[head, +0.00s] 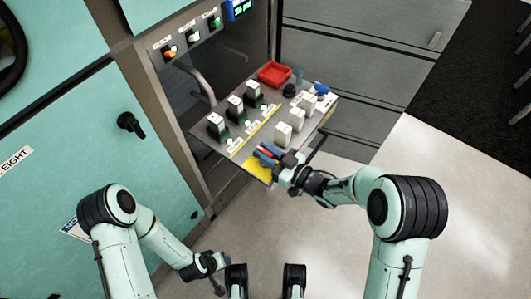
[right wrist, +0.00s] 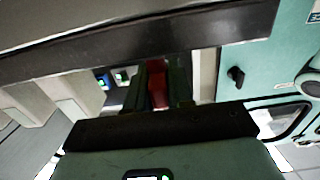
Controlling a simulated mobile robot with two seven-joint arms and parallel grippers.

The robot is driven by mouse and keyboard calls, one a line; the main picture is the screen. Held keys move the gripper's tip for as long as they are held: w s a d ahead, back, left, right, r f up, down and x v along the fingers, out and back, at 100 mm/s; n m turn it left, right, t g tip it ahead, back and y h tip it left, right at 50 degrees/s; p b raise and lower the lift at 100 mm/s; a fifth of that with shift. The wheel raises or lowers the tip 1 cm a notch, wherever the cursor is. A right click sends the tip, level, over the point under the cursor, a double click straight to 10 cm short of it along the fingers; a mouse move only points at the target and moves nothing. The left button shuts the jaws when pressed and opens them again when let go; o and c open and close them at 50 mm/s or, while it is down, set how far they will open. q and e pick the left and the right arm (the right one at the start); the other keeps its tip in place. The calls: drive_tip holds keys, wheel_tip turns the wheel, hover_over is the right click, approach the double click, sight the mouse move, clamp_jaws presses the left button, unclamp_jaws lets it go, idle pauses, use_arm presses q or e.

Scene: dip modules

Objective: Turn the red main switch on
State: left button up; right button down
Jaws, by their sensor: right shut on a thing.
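The red main switch (head: 265,150) is at the near end of the sloping shelf, by a yellow plate (head: 259,168). My right gripper (head: 268,155) is at this near edge, shut around the red switch handle. In the right wrist view, a dark red piece (right wrist: 158,84) sits between the two dark fingers (right wrist: 157,88). The fingers cover part of the switch, and its exact turn angle is hard to tell.
On the shelf (head: 205,133) stand several black-and-white modules (head: 235,107), several white blocks (head: 290,125) and a red tray (head: 274,73). A handle bar (head: 316,148) sticks out on the right. Teal cabinet doors (head: 70,140) stand at left; the floor at right is clear.

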use_arm(q)
drive_tip(key=shift+w, duration=0.1)
use_arm(e)
drive_tip(key=shift+w+r, duration=0.1)
idle(0.3)
drive_tip(key=c, duration=1.1)
unclamp_jaws()
drive_tip(key=shift+d, duration=0.1)
use_arm(q)
drive_tip(key=shift+s+d+r+p, duration=0.2)
drive_tip(key=shift+s+r+p, duration=0.1)
drive_tip(key=shift+s, duration=0.15)
drive_tip(key=shift+s+d+r+p, duration=0.2)
drive_tip(key=shift+s+r, duration=0.05)
drive_tip(key=shift+s, duration=0.15)
use_arm(e)
drive_tip(key=v, duration=1.3)
drive_tip(key=shift+d, duration=0.1)
